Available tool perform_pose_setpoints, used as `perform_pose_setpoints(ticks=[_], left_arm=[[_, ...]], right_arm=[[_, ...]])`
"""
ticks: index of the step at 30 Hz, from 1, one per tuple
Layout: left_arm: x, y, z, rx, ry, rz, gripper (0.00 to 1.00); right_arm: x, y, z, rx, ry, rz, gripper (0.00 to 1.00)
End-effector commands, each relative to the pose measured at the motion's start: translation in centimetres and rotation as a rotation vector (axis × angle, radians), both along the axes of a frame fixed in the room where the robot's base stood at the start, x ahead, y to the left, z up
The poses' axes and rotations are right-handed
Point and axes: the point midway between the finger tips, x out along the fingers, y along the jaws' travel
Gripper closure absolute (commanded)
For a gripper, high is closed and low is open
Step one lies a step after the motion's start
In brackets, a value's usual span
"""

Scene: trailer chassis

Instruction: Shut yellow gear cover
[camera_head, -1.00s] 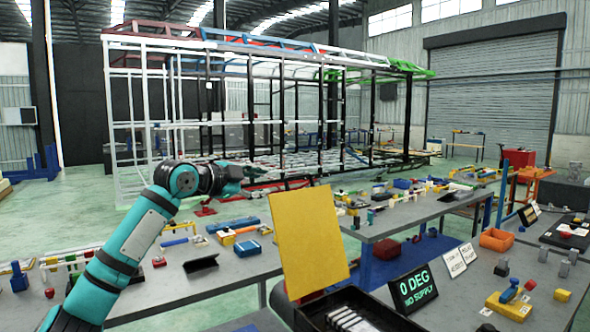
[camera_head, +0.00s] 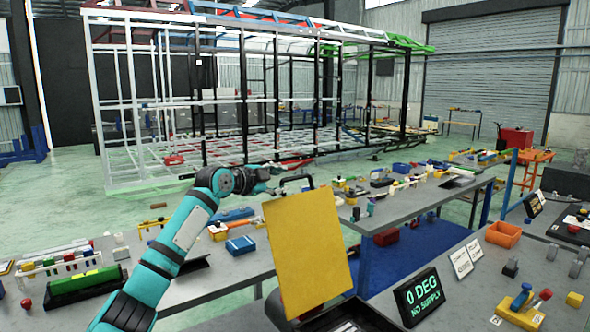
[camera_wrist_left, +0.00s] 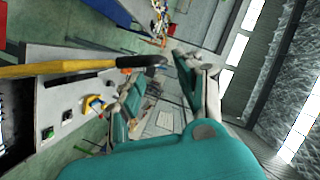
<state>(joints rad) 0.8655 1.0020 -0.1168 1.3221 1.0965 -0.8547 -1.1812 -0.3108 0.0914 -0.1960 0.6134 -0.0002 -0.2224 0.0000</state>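The yellow gear cover (camera_head: 308,250) stands up, raised from a dark box (camera_head: 345,318) at the bottom of the head view. A black handle (camera_head: 297,178) sticks up from its top edge. In the left wrist view the cover (camera_wrist_left: 55,69) shows nearly edge-on, with its handle (camera_wrist_left: 130,62) pointing right. My left gripper (camera_head: 268,180) is beside and behind the handle, left of it. In the wrist view its teal fingers (camera_wrist_left: 157,68) are spread, with the handle's end near their tips. I cannot tell whether they touch. My right gripper is out of view.
A sign reading "0 DEG NO SUPPLY" (camera_head: 419,296) stands right of the cover. An orange bin (camera_head: 503,234) and small parts lie on the right table. Another table (camera_head: 230,270) with parts is behind my left arm. A large frame (camera_head: 230,100) stands further back.

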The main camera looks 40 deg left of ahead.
Motion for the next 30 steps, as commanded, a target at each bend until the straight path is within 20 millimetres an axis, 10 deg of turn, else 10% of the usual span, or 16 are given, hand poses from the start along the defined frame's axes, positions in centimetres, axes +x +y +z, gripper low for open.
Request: perform_pose_setpoints(ticks=[10,25,30], left_arm=[[6.0,0.2,-1.0,-0.005,-0.001,0.0,0.64],[7.3,0.2,-1.6,0.001,0.001,0.001,0.64],[7.2,0.2,-1.6,0.0,0.001,0.001,0.86]], right_arm=[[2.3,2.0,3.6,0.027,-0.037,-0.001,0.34],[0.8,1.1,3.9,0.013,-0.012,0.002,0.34],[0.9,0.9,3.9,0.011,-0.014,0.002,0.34]])
